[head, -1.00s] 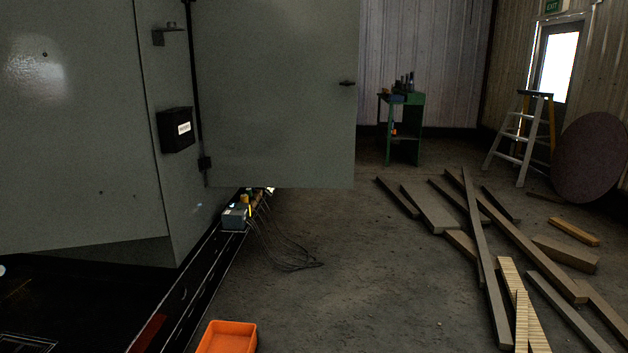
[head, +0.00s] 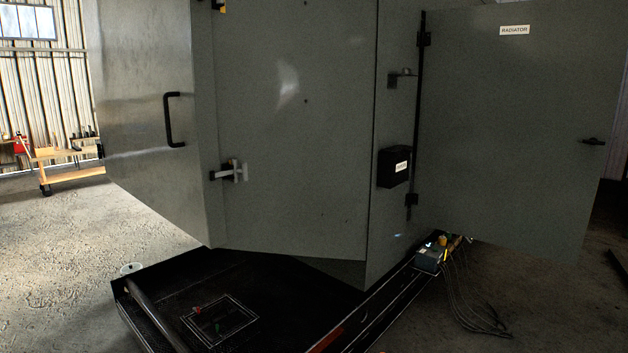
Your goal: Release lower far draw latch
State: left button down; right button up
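A draw latch (head: 230,172) with a dark base and a pale lever sits low on the grey enclosure (head: 305,140), beside the corner right of the panel with the black handle (head: 170,119). I cannot tell whether it is hooked or released. Part of another fitting (head: 219,6) with a yellow piece shows above it at the top edge. Neither of my grippers is in view.
An open door labelled RADIATOR (head: 514,110) stands out to the right. A black box (head: 394,167) is on the enclosure's side. The black base (head: 260,275) juts out below. Cables (head: 470,300) lie on the floor at right. Open floor (head: 60,240) lies at left.

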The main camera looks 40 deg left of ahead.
aim_at(236, 171)
jog(key=u, duration=1.6)
